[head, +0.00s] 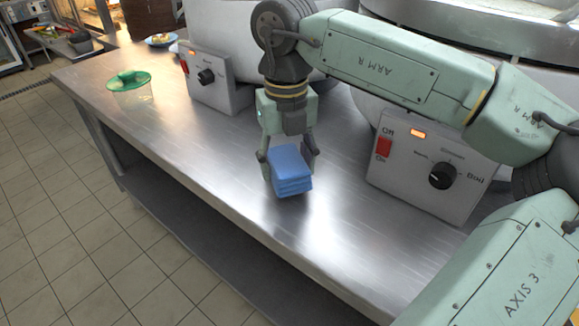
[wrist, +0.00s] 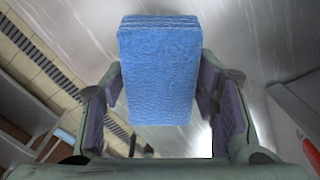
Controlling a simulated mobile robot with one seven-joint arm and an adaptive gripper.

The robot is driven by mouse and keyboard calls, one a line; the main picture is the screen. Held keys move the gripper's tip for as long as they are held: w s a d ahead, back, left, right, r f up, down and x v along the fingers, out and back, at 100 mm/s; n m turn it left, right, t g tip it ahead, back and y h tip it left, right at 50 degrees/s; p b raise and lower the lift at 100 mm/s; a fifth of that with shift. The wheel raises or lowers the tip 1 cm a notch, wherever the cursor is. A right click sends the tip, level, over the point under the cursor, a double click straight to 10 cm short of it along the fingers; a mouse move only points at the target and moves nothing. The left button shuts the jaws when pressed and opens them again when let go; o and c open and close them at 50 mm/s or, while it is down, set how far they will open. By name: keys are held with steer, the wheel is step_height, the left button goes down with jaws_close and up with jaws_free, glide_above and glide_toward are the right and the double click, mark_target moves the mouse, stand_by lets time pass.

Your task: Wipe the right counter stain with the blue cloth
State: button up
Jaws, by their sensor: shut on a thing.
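The blue cloth (head: 290,171) is a folded, layered block. My gripper (head: 287,160) is shut on it, with a finger on each side, at the middle of the steel counter (head: 215,165). In the wrist view the cloth (wrist: 158,70) fills the middle between the two fingers (wrist: 160,108). The cloth is at or just above the counter top; I cannot tell whether it touches. I cannot make out a stain on the counter in either view. The arm, the cloth and bright glare hide parts of the surface.
A control box (head: 432,178) with a red switch and black knob stands to the right, and another box (head: 214,80) to the left. Large pots (head: 225,30) stand behind. A green-rimmed bowl (head: 130,88) sits at the far left. The front counter strip is clear.

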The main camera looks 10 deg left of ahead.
steer(key=shift+r+p, duration=1.75)
steer(key=shift+r, duration=1.1)
steer(key=shift+s+r, duration=0.1)
